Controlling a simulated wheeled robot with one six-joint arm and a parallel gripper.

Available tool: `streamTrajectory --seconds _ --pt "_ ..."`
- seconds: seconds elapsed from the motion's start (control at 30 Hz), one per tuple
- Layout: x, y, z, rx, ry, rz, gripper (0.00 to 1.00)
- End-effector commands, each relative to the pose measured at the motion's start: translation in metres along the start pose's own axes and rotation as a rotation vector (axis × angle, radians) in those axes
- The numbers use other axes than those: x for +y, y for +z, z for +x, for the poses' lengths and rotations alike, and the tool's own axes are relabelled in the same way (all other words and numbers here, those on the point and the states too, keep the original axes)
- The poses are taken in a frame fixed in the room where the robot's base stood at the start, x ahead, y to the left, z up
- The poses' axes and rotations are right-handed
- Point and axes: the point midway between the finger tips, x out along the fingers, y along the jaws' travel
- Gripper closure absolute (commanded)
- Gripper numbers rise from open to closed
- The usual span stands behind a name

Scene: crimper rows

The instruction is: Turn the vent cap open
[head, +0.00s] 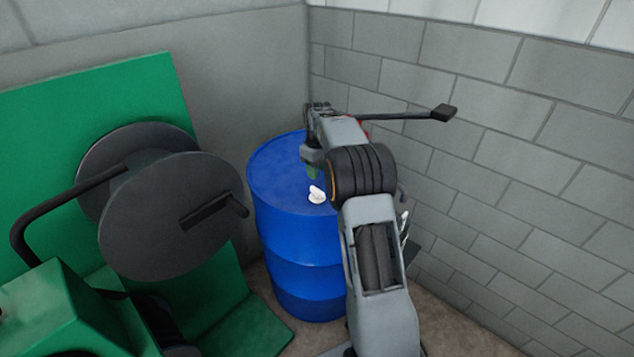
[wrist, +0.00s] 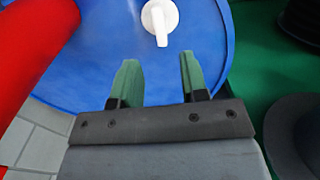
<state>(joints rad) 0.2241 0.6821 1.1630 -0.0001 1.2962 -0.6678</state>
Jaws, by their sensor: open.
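The white vent cap (head: 317,194) sits on top of the blue drum (head: 290,235), near its front edge. In the wrist view the cap (wrist: 160,18) shows at the top centre, with its lever-like handle pointing down the picture toward my gripper. My gripper (wrist: 158,75) is open and empty, with its two green fingers apart. The cap lies beyond the fingertips, roughly in line with the gap between them, and I see no contact. In the head view my gripper (head: 313,172) is above the drum top, just behind the cap, partly hidden by my arm.
A green machine with a dark reel (head: 170,215) and a bent bar stands left of the drum. Grey block walls (head: 470,130) close in behind and to the right. A red object (wrist: 30,50) fills the wrist view's upper left. The visible drum top around the cap is clear.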

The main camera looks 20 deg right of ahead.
Motion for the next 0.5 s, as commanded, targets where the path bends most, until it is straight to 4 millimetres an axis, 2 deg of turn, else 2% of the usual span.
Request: streamTrajectory --seconds 0.03,0.2,0.5 --pt "0.000 0.000 -0.011 0.003 0.002 0.000 0.60" --pt "0.000 0.000 -0.037 0.002 0.001 0.000 0.60" --pt "0.000 0.000 -0.056 0.000 0.000 -0.001 0.60"
